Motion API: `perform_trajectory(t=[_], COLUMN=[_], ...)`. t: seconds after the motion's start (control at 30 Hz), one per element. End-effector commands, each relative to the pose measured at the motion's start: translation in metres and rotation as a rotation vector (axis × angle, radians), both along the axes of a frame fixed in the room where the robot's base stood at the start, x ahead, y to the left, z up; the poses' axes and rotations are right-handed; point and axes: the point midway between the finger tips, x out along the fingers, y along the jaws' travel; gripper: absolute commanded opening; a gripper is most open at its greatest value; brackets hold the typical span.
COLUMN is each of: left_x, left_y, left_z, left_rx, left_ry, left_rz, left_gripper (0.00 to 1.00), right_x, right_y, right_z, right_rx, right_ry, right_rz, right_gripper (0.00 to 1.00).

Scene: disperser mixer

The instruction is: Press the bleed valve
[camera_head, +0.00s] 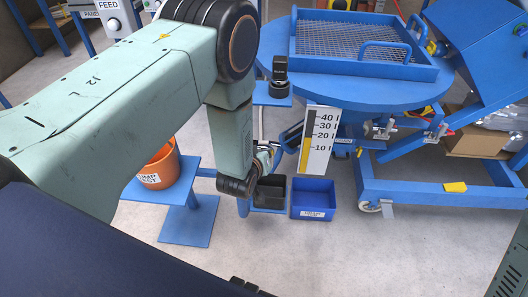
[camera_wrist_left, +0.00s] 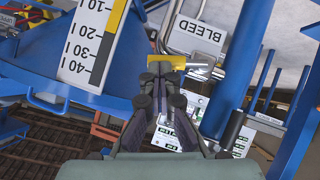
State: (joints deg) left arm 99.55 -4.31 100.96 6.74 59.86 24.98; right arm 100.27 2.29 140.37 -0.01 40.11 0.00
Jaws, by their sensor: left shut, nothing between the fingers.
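A white plate reading BLEED (camera_wrist_left: 201,36) shows in the left wrist view, beside bent metal pipe. A yellow piece (camera_wrist_left: 165,62) lies just below and left of it, straight ahead of my fingertips; I cannot tell for sure that it is the bleed valve's actuator. My left gripper (camera_wrist_left: 163,88) is shut and empty, its tips at or very near the yellow piece; contact cannot be told. In the head view my left arm reaches down in front of the blue machine, and its gripper is partly hidden there. The bleed valve cannot be made out in that view. My right gripper is not in view.
A white scale board (camera_head: 319,140) stands close to the right of my left wrist; it also shows in the wrist view (camera_wrist_left: 92,42). A blue bin (camera_head: 313,199), a black bin (camera_head: 270,190) and an orange bucket (camera_head: 160,166) are near. A round blue table (camera_head: 350,90) stands behind.

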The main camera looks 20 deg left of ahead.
Motion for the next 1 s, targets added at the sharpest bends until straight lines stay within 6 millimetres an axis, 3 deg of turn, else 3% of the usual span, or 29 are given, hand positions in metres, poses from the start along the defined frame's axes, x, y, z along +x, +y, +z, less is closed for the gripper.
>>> perform_trajectory(t=[1.0], left_x=[0.0029], left_y=[-0.0094], left_z=[-0.0079], left_rx=[-0.002], left_ry=[-0.003], left_rz=[-0.001], left_gripper=[0.00], right_x=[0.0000], right_y=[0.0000], right_z=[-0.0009], right_rx=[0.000], right_ry=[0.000], right_rz=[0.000], right_gripper=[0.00])
